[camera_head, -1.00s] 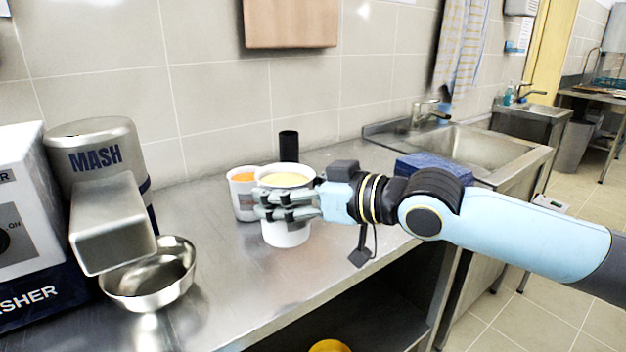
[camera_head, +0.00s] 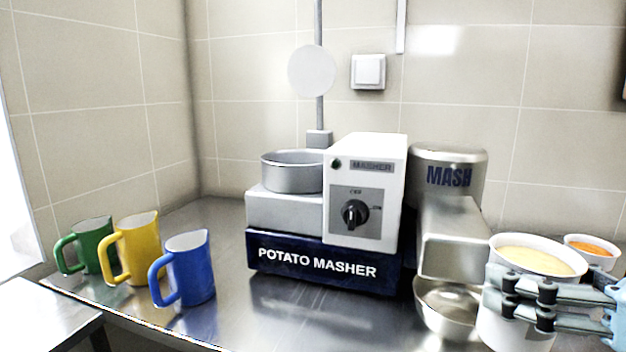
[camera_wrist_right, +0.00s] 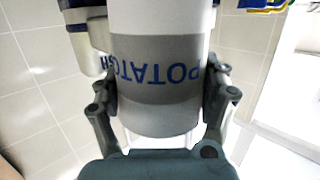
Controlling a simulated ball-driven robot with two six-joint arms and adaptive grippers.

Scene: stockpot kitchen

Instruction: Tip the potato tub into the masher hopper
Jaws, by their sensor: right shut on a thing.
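The white potato tub (camera_head: 535,256) holds a pale yellow filling and stands upright at the right edge of the head view. My right gripper (camera_head: 528,302) is shut around its side. In the right wrist view the tub (camera_wrist_right: 160,30) appears upside down with blue "POTATO" lettering, and my right gripper's fingers (camera_wrist_right: 160,92) press on both its sides. The potato masher (camera_head: 325,262) stands left of the tub, with a white switch box. Its round open metal hopper (camera_head: 292,178) is on top at the left. My left gripper is not in view.
A steel MASH canister and chute (camera_head: 455,225) stand between masher and tub, with a metal bowl (camera_head: 447,305) below. A tub with orange filling (camera_head: 592,248) is behind. Green (camera_head: 92,248), yellow (camera_head: 137,248) and blue (camera_head: 190,270) jugs stand at left. Counter before the masher is clear.

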